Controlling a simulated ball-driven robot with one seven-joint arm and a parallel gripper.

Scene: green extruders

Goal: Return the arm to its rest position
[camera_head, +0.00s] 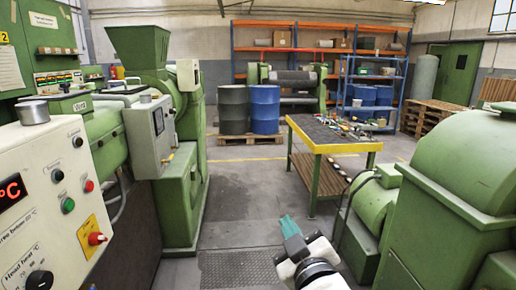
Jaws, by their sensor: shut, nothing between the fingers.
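My gripper (289,228) shows at the bottom centre of the head view, with teal fingers at the end of my white and black arm. The fingers are together and hold nothing. They point up and slightly left in the picture, over the grey floor. Nothing touches the gripper. The rest of my arm runs out of the bottom edge of the picture.
A control panel (40,170) and green extruder (180,200) stand at left. A green machine (450,180) fills the right. A yellow-edged workbench (318,148) holds tools. Grey and blue drums (265,110) stand on a pallet behind. The middle floor (245,190) is clear.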

